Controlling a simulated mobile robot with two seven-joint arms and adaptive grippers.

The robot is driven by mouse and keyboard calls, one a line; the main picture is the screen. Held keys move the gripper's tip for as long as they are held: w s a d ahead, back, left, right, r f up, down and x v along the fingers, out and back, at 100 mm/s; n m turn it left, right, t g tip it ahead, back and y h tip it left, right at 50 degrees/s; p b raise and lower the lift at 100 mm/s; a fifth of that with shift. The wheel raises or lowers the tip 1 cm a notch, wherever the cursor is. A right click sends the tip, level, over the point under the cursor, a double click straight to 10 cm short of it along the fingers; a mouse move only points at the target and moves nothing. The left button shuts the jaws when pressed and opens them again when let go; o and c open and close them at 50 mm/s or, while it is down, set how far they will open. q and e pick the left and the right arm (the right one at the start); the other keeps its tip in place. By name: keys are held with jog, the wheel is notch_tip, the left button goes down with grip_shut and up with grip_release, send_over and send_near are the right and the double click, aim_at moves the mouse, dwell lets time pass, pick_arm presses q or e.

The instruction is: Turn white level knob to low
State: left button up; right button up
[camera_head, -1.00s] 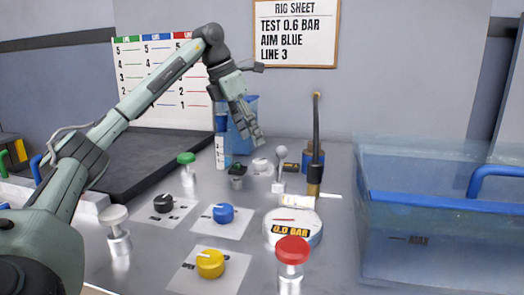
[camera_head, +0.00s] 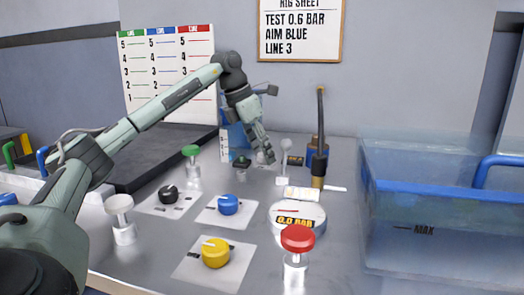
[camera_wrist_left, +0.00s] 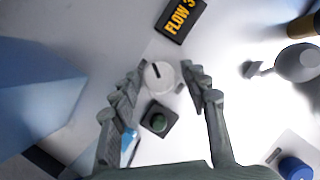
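The white knob (camera_wrist_left: 161,78) with a dark pointer line lies between the fingertips of my left gripper (camera_wrist_left: 163,76) in the left wrist view. The fingers are open, one on each side of the knob; I cannot tell whether they touch it. In the head view my left gripper (camera_head: 264,156) points down over the back of the bench, and the fingers mostly hide the knob. My right gripper is not in view.
A dark block with a green top (camera_wrist_left: 158,122) sits close to the knob. A "FLOW 3" display (camera_wrist_left: 180,18) is beyond it. Blue (camera_head: 228,204), black (camera_head: 168,194) and yellow (camera_head: 215,252) knobs lie in front. A clear blue tank (camera_head: 440,215) stands at right.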

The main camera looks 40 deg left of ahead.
pick_arm(q)
jog(key=c, duration=0.8)
jog(key=shift+c, duration=0.2)
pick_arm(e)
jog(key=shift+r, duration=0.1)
pick_arm(q)
jog(key=shift+n, duration=0.3)
jog(key=shift+n+y+p, duration=0.3)
jog(key=shift+n+p, duration=0.2)
jog(key=shift+p, duration=0.1)
jog(key=shift+d+r+n+y+p, duration=0.1)
jog(key=shift+n+y+p, duration=0.2)
jog(key=shift+n+p, duration=0.5)
jog(key=shift+n+y+p, duration=0.3)
jog(key=shift+n+y, duration=0.1)
jog(key=shift+n, duration=1.2)
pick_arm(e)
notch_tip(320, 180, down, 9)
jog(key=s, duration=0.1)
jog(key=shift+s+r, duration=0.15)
